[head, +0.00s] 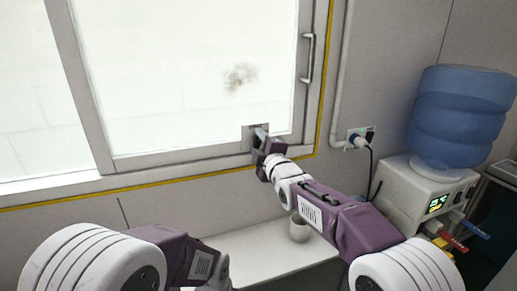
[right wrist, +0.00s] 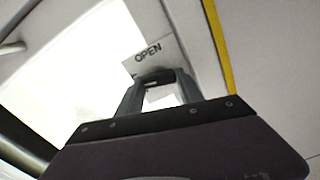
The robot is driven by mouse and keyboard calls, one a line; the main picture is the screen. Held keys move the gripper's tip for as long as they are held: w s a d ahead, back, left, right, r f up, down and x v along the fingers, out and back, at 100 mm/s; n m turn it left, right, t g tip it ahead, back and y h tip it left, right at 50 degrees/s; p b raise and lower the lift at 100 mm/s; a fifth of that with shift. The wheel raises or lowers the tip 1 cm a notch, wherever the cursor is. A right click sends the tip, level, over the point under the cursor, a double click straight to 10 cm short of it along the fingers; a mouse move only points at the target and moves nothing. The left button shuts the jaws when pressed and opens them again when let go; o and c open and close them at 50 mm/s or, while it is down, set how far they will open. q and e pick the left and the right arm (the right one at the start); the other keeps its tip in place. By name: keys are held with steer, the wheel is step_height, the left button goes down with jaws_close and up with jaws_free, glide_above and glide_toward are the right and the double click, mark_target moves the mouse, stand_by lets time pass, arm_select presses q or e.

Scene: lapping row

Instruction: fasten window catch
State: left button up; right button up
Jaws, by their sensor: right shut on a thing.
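The window catch (head: 261,132) sits at the lower right of the window, by a small grey plate (head: 247,131). My right gripper (head: 262,141) is at the catch. In the right wrist view its fingers (right wrist: 158,80) are shut on a dark part, which I take for the catch's lever. A plate lettered OPEN (right wrist: 148,54) shows just beyond the fingertips. The fingers hide most of the catch, so how far it is turned cannot be told. My left arm is low in the head view, its gripper out of sight.
The window frame (head: 180,155) has a vertical handle (head: 306,58) on its right side. To the right are a wall socket with a plug (head: 360,138) and cable, and a water dispenser (head: 418,187) with a blue bottle (head: 462,115). A grey cup (head: 298,229) stands below my right arm.

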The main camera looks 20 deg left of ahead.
steer(key=shift+f+n+b, duration=0.1)
steer(key=shift+n+b, duration=0.5)
steer(key=shift+n, duration=1)
steer(key=o, duration=1.4)
steer(key=shift+s, duration=0.1)
steer(key=shift+s+d+b, duration=0.25)
steer(key=shift+b, duration=0.05)
steer(key=b+v, duration=0.2)
steer(key=v, duration=0.6)
steer(key=shift+s+d, duration=0.1)
